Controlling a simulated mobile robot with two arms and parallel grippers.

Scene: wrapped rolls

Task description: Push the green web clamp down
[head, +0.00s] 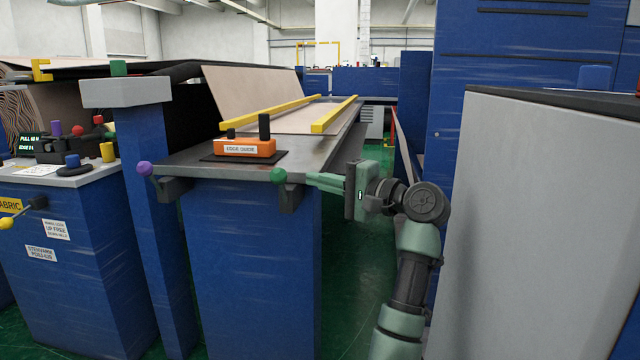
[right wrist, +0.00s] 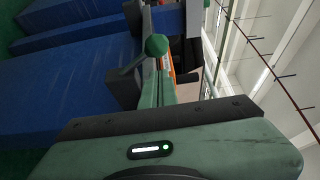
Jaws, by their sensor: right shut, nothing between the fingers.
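The green web clamp shows as a green ball knob (head: 279,175) at the near right corner of the grey table, above a dark bracket. In the right wrist view the knob (right wrist: 156,44) sits on the end of a short grey lever. My right gripper (head: 310,179) is shut and empty, its fingers pointing left at the knob. The fingertips are very close to the knob; I cannot tell whether they touch it. My left gripper is not in view.
A purple knob (head: 145,168) sits at the table's near left corner. An orange edge guide block (head: 244,147) stands on the grey table (head: 190,162). A control cabinet (head: 75,270) with a yellow-knobbed lever is at left. A large grey panel (head: 530,220) stands right of my arm.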

